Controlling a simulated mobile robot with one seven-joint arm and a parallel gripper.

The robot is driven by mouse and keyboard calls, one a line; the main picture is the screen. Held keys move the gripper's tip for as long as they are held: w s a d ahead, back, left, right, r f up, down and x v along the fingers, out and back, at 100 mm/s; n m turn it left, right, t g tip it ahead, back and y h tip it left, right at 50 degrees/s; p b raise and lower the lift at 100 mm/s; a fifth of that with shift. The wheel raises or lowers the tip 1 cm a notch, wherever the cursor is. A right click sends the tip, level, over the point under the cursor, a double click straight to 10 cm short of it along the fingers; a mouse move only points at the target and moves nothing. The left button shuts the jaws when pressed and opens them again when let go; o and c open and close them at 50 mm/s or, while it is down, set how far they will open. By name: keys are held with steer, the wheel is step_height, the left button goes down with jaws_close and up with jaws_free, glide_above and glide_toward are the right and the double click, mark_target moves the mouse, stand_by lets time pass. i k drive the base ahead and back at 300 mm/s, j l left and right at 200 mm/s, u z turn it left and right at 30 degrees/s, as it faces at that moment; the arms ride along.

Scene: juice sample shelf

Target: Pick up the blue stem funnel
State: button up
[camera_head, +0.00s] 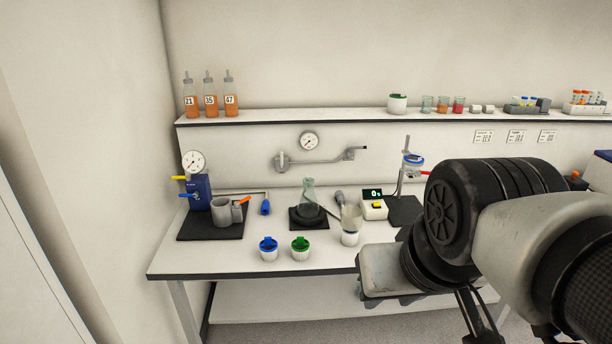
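Another blue-rimmed piece (413,160) sits in the ring of a stand at the back right. I cannot tell for certain which blue piece is the stem funnel; no stem shows clearly. My gripper (478,315) is low at the right, in front of the bench and apart from both blue pieces. It is partly hidden by my arm, and its opening cannot be made out.
The white bench (200,262) holds a gauge with a grey mug (222,212), a flask (309,196) on a dark base, a clear beaker (350,238) and a scale (373,206). A shelf (320,115) above carries bottles and cups. The bench's front left is clear.

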mark_target(351, 225)
steer(key=i+l, duration=0.1)
steer(key=i, duration=0.3)
steer(key=i+l, duration=0.15)
steer(key=i, duration=0.25)
steer(key=i+l, duration=0.1)
steer(key=i, duration=0.35)
